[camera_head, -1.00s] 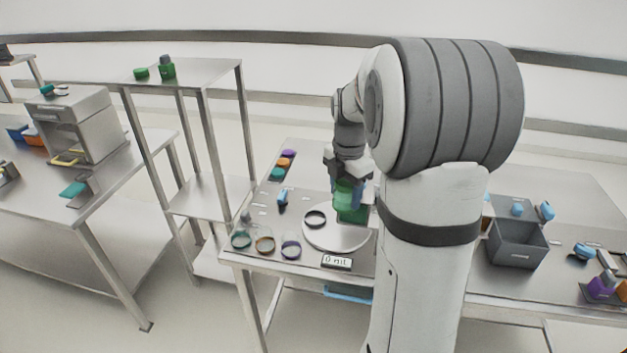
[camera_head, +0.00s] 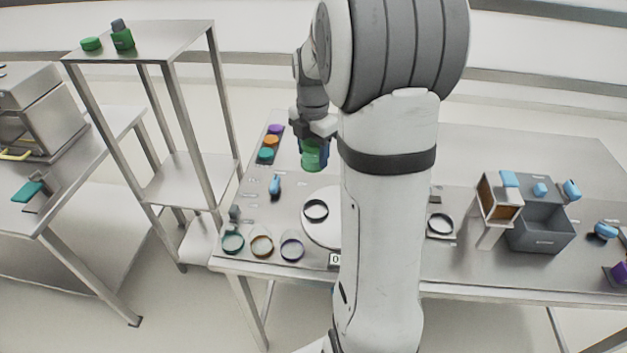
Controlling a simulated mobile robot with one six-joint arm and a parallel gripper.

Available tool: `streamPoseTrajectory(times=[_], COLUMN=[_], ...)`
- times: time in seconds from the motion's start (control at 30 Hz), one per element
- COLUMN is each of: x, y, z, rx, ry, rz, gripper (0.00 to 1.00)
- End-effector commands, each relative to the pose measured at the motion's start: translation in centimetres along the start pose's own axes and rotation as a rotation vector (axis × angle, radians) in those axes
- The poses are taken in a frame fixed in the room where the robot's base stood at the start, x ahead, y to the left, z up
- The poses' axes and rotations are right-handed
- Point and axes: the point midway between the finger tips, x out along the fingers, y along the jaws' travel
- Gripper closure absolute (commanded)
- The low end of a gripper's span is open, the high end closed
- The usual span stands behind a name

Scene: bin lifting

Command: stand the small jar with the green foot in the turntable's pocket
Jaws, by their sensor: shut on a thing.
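My gripper (camera_head: 318,128) points down over the table behind the turntable, shut on a green jar (camera_head: 313,158). Much of the jar's upper part is hidden by the gripper, and its foot is hard to make out. A dark blue patch shows at its right side. The jar appears above and behind the white round turntable (camera_head: 312,232), apart from it. A dark-rimmed round pocket (camera_head: 316,218) shows on the turntable. My arm hides the turntable's right side.
Teal, brown and blue rings (camera_head: 262,246) lie at the table's front left. Purple, orange and teal discs (camera_head: 270,141) lie at the back left. A grey bin (camera_head: 541,238) stands right. A shelf (camera_head: 150,45) at left bears a green bottle (camera_head: 122,39) and a green lid (camera_head: 92,44).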

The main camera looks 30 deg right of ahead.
Motion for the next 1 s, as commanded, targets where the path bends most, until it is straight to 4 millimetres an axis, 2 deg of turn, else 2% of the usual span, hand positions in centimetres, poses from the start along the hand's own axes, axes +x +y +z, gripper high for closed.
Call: streamPoseTrajectory(times=[0.03, 0.4, 0.77, 1.0], x=[1.6, 9.4, 11.4, 13.5], y=[-0.2, -0.4, -0.4, -0.4], z=[0.2, 0.5, 0.5, 0.5], rx=[0.007, 0.016, 0.016, 0.016], ry=[0.002, 0.001, 0.0, 0.0], rz=[-0.003, -0.002, 0.0, 0.0], gripper=[0.73, 0.73, 0.73, 0.73])
